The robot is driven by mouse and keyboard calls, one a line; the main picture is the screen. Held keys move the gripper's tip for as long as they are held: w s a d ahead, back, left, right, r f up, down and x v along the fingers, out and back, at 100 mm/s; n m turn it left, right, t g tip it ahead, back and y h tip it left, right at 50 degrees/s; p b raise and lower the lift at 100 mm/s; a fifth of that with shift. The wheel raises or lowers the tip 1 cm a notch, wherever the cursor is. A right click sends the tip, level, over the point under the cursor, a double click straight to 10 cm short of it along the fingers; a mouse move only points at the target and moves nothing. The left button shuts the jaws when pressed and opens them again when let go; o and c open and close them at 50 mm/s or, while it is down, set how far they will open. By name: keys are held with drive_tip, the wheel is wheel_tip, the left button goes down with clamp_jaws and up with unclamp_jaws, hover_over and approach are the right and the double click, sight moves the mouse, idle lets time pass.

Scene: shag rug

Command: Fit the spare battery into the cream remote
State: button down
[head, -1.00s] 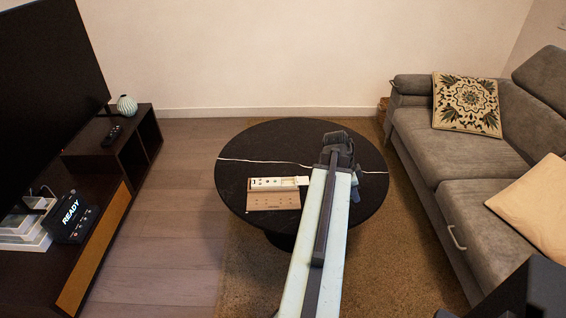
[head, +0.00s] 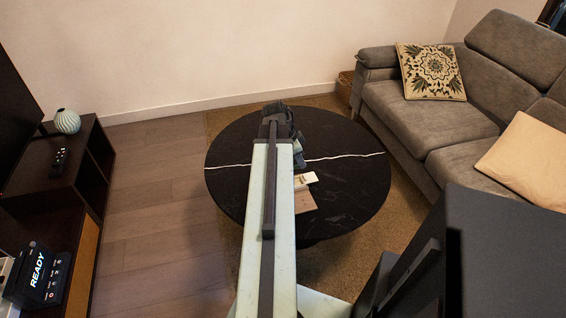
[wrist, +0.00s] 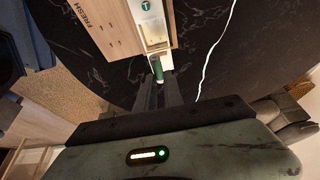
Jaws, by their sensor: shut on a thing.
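My gripper (wrist: 159,88) is shut on a small green battery (wrist: 157,70), which sticks out past the fingertips in the wrist view. The cream remote (wrist: 168,24) lies just beyond the battery, with an open bay and a round green T mark facing up. The battery's tip is close to the near end of the remote; I cannot tell whether they touch. In the head view my arm covers most of the remote, and only a pale end (head: 305,180) shows. The fingertips and battery are hidden there.
A white line runs across the tabletop. The table's right side is clear. A grey sofa (head: 425,115) stands right, a dark cabinet (head: 80,190) left.

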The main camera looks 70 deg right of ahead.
drive_tip(key=shift+w+a+f+b, duration=0.1)
drive_tip(key=shift+w+f+b, duration=0.1)
drive_tip(key=shift+f+b, duration=0.45)
drive_tip(key=shift+w+a+f+b, duration=0.1)
drive_tip(key=shift+w+f+b, duration=0.05)
drive_tip(key=shift+f+b, duration=0.45)
drive_tip(key=shift+s+d+r+p, duration=0.1)
drive_tip(key=shift+r+p, duration=0.2)
drive_tip(key=shift+w+f, duration=0.1)
drive_tip(key=shift+w, duration=0.15)
wheel_tip(320, 180, down, 6)
drive_tip(key=b, duration=0.5)
drive_tip(key=shift+r+b, duration=0.25)
drive_tip(key=shift+b, duration=0.1)
drive_tip(key=c, duration=1.4)
unclamp_jaws()
drive_tip(key=shift+r, duration=0.15)
